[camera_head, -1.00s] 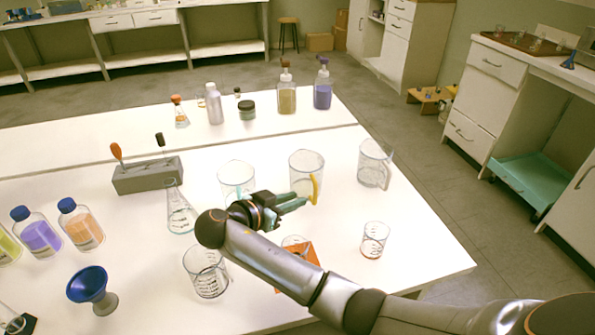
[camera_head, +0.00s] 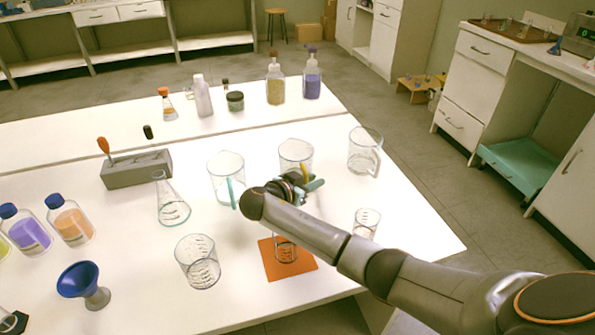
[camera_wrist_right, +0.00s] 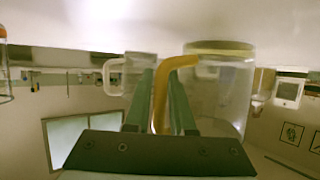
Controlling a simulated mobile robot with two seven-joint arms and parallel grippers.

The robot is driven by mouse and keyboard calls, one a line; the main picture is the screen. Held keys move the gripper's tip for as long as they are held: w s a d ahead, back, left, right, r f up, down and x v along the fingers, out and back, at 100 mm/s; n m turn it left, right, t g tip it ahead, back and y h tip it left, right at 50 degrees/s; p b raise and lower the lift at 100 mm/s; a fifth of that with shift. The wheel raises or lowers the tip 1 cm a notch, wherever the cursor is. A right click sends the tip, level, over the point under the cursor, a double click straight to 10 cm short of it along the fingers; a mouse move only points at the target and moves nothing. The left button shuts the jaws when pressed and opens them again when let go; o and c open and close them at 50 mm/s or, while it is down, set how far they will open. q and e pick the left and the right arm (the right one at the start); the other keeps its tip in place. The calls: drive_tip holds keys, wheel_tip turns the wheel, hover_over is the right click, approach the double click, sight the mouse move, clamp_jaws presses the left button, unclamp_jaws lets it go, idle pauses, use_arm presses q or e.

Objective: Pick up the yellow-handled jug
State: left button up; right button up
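The yellow-handled jug (camera_head: 294,150) is a clear glass jug standing upright on the white table, between two other jugs. Its yellow handle (camera_head: 304,171) faces my right gripper (camera_head: 311,184). In the right wrist view the jug (camera_wrist_right: 222,90) is at the right, and its handle (camera_wrist_right: 159,95) stands between the two green fingers of my right gripper (camera_wrist_right: 161,85). The fingers look apart, with a narrow gap beside the handle; firm contact is not visible. My left gripper is not in view.
A teal-handled jug (camera_head: 226,165) stands left and a clear-handled jug (camera_head: 363,150) right. Beneath my arm a small beaker (camera_head: 286,252) sits on an orange mat (camera_head: 270,265). Another beaker (camera_head: 198,262), a flask (camera_head: 172,208) and a small beaker (camera_head: 367,224) stand nearby.

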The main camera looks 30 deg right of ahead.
clamp_jaws()
idle(1.4)
